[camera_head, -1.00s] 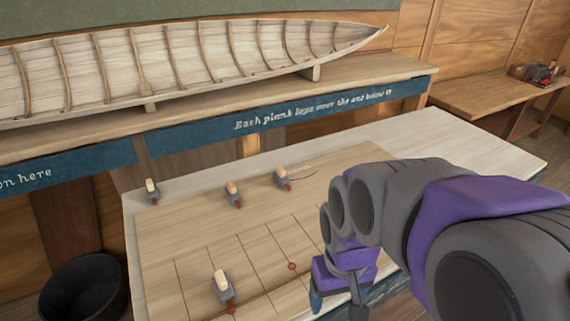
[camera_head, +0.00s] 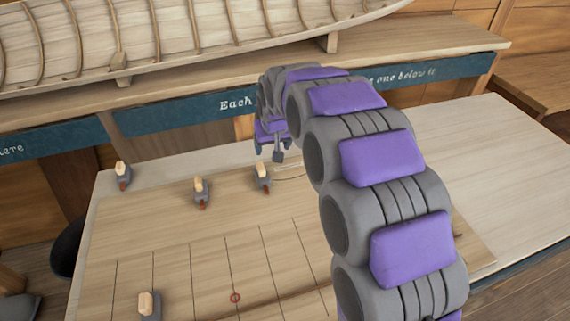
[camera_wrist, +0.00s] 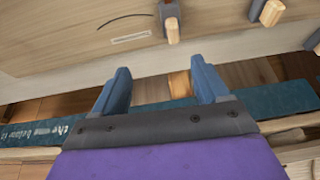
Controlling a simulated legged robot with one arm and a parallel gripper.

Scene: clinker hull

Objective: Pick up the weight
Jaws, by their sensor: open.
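Several weights with grey bodies, pale wooden tops and red tips stand on the drawing board. In the head view, one weight (camera_head: 262,178) is nearest my gripper (camera_head: 269,150), another weight (camera_head: 200,191) is left of it, a third weight (camera_head: 122,175) is at far left, and one more weight (camera_head: 150,304) is at the bottom edge. My gripper is open and empty, over the back edge of the board. In the wrist view its blue fingers (camera_wrist: 162,80) are spread, with the nearest weight (camera_wrist: 171,24) beyond the tips and not between them. Which weight is meant is unclear.
A ribbed hull (camera_head: 190,40) rests on a bench with a blue lettered strip (camera_head: 170,126) behind the board. The lined board (camera_head: 195,230) bears a red circle mark. The pale table is clear at right (camera_head: 490,180). A dark bin (camera_head: 66,245) stands at left.

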